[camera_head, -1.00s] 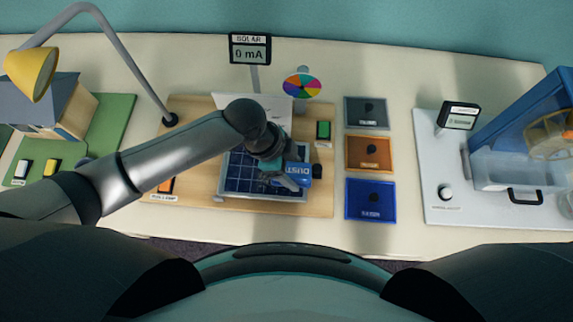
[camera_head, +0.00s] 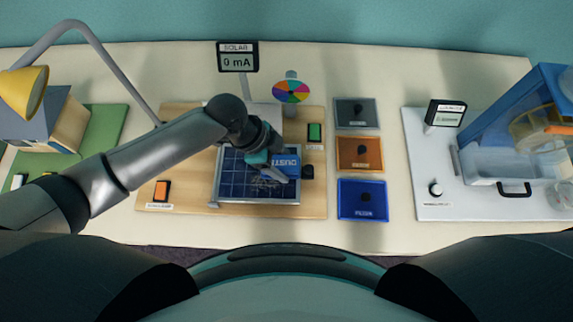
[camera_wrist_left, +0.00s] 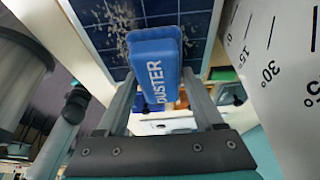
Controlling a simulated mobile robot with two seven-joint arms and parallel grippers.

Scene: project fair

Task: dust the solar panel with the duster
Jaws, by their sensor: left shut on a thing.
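The blue duster (camera_head: 287,163), lettered DUSTER, is in my left gripper (camera_head: 275,174), at the right part of the dark blue solar panel (camera_head: 232,187). In the left wrist view the gripper's fingers are shut on either side of the duster (camera_wrist_left: 155,68). The panel (camera_wrist_left: 165,8) shows behind it, with grey-brown dust specks around the duster. In the head view a patch of dust lies near the panel's middle. I cannot tell whether the duster touches the panel. My right gripper is not in view.
The SOLAR meter (camera_head: 238,58) reads 0 mA. A yellow lamp (camera_head: 24,90) arches over the left side. An orange switch (camera_head: 161,190) and green switch (camera_head: 314,132) flank the panel. Grey, orange (camera_head: 360,153) and blue (camera_head: 362,200) trays lie to the right. A colour wheel (camera_head: 291,92) stands behind.

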